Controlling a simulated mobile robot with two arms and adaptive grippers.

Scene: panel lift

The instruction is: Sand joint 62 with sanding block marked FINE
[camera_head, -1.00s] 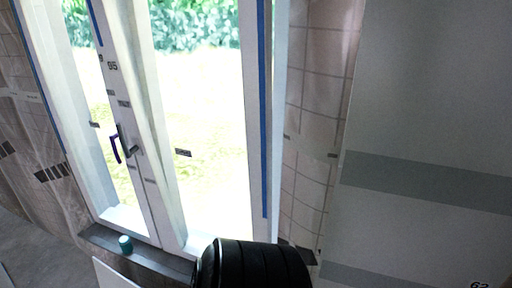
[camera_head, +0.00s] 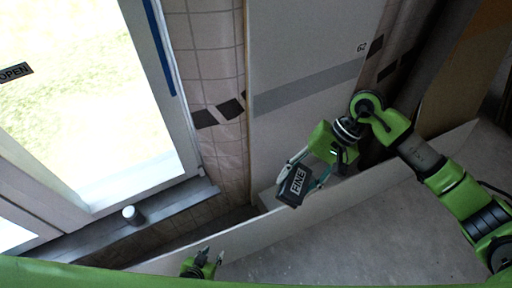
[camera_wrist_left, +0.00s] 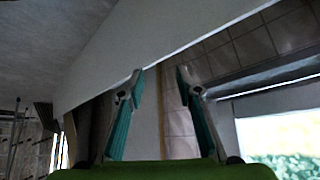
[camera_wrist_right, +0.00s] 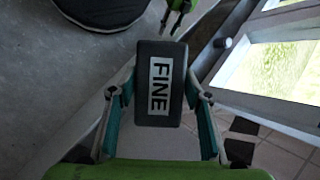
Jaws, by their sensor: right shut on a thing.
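The dark sanding block (camera_head: 294,187) has a white FINE label and is held in my right gripper (camera_head: 303,177). In the right wrist view the block (camera_wrist_right: 158,110) sits between the two fingers, its label facing the camera. The joint is a darker grey band (camera_head: 310,92) across the pale wall panel (camera_head: 300,45). The mark 62 (camera_head: 361,47) is printed above the band's right end. The block is below the band and apart from it. My left gripper (camera_head: 207,257) is low in the head view; in the left wrist view its fingers (camera_wrist_left: 160,72) are apart and empty.
A long white board (camera_head: 240,238) stands on edge in front of the wall, below the panel. A small white-topped jar (camera_head: 132,214) is on the window sill (camera_head: 100,237). A window with an OPEN label (camera_head: 15,72) is at left. Grey floor (camera_head: 350,235) lies at lower right.

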